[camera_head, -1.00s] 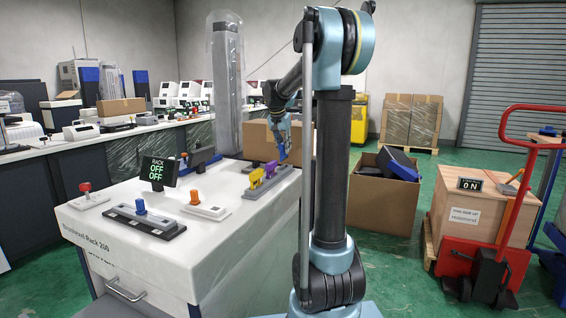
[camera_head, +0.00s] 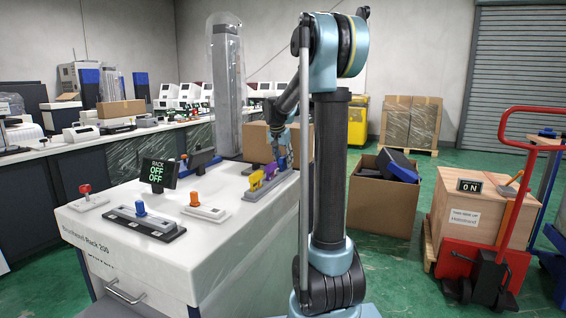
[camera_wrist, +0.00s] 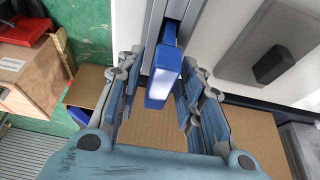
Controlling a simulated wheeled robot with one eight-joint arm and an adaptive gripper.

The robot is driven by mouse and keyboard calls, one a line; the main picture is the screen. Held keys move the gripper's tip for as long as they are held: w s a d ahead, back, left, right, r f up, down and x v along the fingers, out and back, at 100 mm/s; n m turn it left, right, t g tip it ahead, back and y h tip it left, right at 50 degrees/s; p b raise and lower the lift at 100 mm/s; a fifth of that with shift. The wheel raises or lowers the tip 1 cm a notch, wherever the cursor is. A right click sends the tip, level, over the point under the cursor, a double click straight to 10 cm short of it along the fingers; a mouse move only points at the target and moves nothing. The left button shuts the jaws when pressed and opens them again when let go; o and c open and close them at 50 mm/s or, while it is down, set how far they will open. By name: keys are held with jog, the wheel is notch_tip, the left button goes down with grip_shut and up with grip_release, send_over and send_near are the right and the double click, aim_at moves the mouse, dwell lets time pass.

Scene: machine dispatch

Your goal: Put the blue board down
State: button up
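The blue board (camera_wrist: 163,78) stands at the end of the grey slotted rack rail (camera_wrist: 178,30), its lower end apparently in the rail. My gripper (camera_wrist: 161,68) is around the board with its fingers spread, and a gap shows beside the board. In the head view my gripper (camera_head: 281,150) is over the far right end of the rack (camera_head: 251,193), where it mostly hides the blue board. A yellow board (camera_head: 257,179) and a purple board (camera_head: 270,171) stand in the same rack.
On the white bench (camera_head: 215,230) are a display reading RACK OFF OFF (camera_head: 158,172), a red-knobbed switch (camera_head: 87,198), a blue-handled black unit (camera_head: 145,221) and an orange-handled unit (camera_head: 204,208). An open carton (camera_head: 380,208) stands right of the bench.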

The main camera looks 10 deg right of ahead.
jog(key=shift+r, duration=0.15)
jog(key=v, duration=1.2)
jog(key=s+d+f+n, duration=0.1)
jog(key=s+f, duration=0.2)
jog(key=s, duration=0.4)
jog(key=s+d+f+n+y, duration=0.1)
jog(key=s+f, duration=0.3)
jog(key=s, duration=0.4)
jog(key=s+d+f+n, duration=0.1)
jog(key=s+f, duration=0.2)
jog(key=s, duration=0.4)
jog(key=s+f+n+g+y, duration=0.1)
jog(key=s+f+n, duration=0.3)
jog(key=s+f, duration=1.3)
jog(key=shift+s+a+f, duration=0.35)
jog(key=shift+s, duration=0.7)
